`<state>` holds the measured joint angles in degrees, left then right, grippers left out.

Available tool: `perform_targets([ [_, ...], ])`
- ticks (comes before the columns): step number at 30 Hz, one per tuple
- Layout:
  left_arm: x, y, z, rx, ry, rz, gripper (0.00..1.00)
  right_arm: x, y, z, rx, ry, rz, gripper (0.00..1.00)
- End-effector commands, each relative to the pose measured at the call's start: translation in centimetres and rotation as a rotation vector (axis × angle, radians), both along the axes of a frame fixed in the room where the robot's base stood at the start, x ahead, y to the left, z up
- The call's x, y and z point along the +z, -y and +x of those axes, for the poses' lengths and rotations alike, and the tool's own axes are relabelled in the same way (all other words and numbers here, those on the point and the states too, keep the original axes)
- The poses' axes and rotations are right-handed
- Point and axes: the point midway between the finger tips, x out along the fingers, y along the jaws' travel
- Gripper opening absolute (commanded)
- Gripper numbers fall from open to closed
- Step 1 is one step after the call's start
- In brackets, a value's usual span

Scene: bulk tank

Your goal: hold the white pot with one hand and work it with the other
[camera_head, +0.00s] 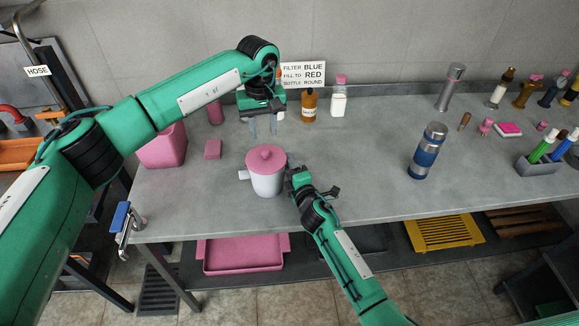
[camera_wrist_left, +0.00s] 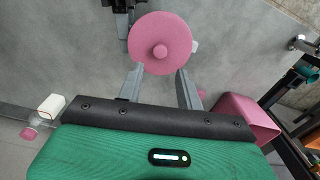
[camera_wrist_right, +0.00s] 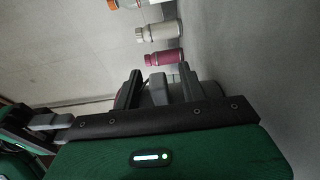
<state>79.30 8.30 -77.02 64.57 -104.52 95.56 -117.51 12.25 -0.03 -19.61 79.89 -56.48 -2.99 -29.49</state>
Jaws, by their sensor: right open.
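The white pot (camera_head: 267,184) stands upright near the table's front edge, with a round pink lid (camera_head: 265,158) and knob on top. A small handle shows on its left side. My left gripper (camera_head: 263,133) is above and behind the pot, its fingers pointing down, apart and empty. In the left wrist view the pink lid (camera_wrist_left: 160,45) lies beyond its spread fingers. My right gripper (camera_head: 294,172) is open, low at the pot's right side. In the right wrist view a grey shape (camera_wrist_right: 156,87) shows between its fingers; I cannot tell whether they touch the pot.
A pink bin (camera_head: 163,148) and a pink block (camera_head: 213,149) stand left of the pot. Brown (camera_head: 309,105) and white (camera_head: 338,103) bottles stand at the back by a sign (camera_head: 303,75). A blue flask (camera_head: 427,150) stands to the right. The table between is clear.

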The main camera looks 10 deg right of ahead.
Motion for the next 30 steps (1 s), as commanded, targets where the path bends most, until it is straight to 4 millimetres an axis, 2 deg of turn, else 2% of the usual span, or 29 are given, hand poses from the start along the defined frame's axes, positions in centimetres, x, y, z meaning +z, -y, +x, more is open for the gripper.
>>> perform_targets([
  [6,0.0,0.0,0.0,0.0,0.0,0.0,0.36,0.0,0.0,0.0,0.0,0.0,0.0,0.42],
  [8,0.0,0.0,0.0,0.0,0.0,0.0,0.36,0.0,0.0,0.0,0.0,0.0,0.0,0.32],
  [13,0.0,0.0,0.0,0.0,0.0,0.0,0.36,0.0,0.0,0.0,0.0,0.0,0.0,0.0],
  [16,0.0,0.0,0.0,0.0,0.0,0.0,0.38,0.0,0.0,0.0,0.0,0.0,0.0,0.0],
  [18,0.0,0.0,0.0,-0.002,0.002,0.0,0.47,0.0,0.0,0.0,0.0,0.0,0.0,0.0],
  [23,0.5,-0.3,-0.2,-0.046,0.049,-0.002,0.47,0.0,0.0,0.0,0.0,-0.001,0.0,0.0],
  [30,2.0,-1.0,-1.8,-0.225,0.215,-0.014,0.47,-0.1,0.0,0.0,-0.001,-0.001,0.0,0.0],
])
